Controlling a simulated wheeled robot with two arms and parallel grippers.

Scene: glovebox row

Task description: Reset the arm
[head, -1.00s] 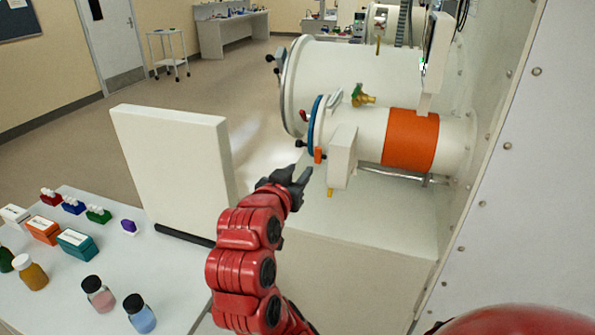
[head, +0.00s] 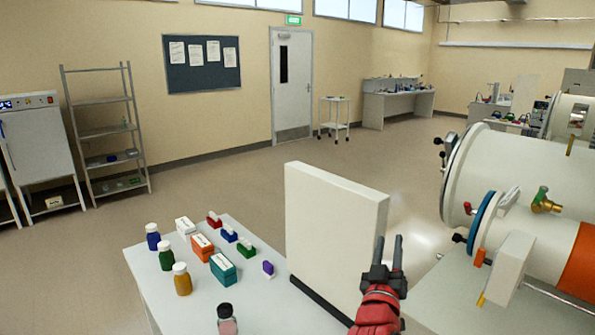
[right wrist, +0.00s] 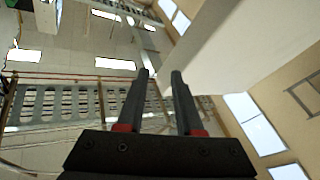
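My right gripper (head: 388,252) is raised at the lower middle of the head view, in front of the right edge of a white upright panel (head: 330,225). Its two dark fingers point up and stand apart with nothing between them. The right wrist view also shows the gripper (right wrist: 160,75) with its fingers apart and empty, and the room's upper part and windows beyond. My red right arm (head: 378,310) comes in from the bottom edge. My left gripper is not in the head view.
A white table (head: 180,300) at lower left holds several bottles and small coloured boxes. A glovebox cylinder (head: 520,185) with a blue ring and orange band stands at right. Open floor (head: 240,185) lies behind the table. A shelf rack (head: 105,130) and cabinet (head: 38,145) stand far left.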

